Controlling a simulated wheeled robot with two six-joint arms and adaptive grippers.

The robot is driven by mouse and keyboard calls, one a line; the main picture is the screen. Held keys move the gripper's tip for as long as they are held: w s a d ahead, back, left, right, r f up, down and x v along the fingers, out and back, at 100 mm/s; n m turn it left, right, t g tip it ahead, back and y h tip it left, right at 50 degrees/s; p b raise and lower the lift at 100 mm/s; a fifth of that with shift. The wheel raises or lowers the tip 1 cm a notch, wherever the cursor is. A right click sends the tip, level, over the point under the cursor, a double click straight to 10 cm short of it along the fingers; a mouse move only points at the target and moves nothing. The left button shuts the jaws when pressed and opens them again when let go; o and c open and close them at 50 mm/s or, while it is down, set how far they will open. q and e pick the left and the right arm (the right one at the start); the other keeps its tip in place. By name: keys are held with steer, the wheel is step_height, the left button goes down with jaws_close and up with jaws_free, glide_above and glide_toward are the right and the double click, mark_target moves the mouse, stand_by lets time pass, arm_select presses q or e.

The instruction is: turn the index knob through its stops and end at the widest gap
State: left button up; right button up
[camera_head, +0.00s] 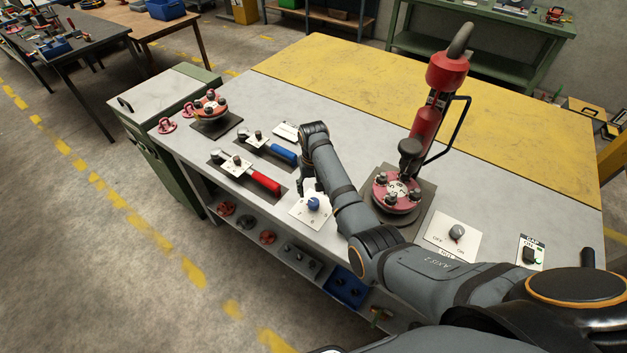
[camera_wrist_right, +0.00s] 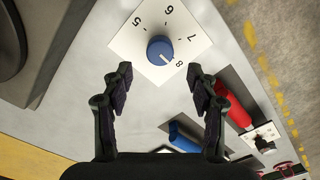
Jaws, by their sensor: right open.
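The blue index knob (camera_head: 313,204) sits on a white plate (camera_head: 298,212) near the front edge of the bench. In the right wrist view the knob (camera_wrist_right: 160,49) shows from above, and its plate (camera_wrist_right: 128,42) carries the numbers 5, 6, 7 and 8. A pale mark on the knob appears to face the 8 side. My right gripper (camera_wrist_right: 160,77) is open, its two fingers apart and empty, with the knob ahead between and beyond the fingertips. In the head view the right gripper (camera_head: 308,187) is just above and behind the knob, partly hidden by my arm. My left gripper is out of view.
A red-handled lever clamp (camera_head: 262,182) and a blue-handled one (camera_head: 281,153) lie left of the knob. A red flanged fixture (camera_head: 397,193) under a red press (camera_head: 428,120) stands right. Farther right are a grey dial (camera_head: 457,232) and a black switch (camera_head: 530,254).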

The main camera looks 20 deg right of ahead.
mark_target(314, 201)
step_height(314, 201, up, 6)
steer(key=shift+r, duration=0.25)
stand_by(0.4)
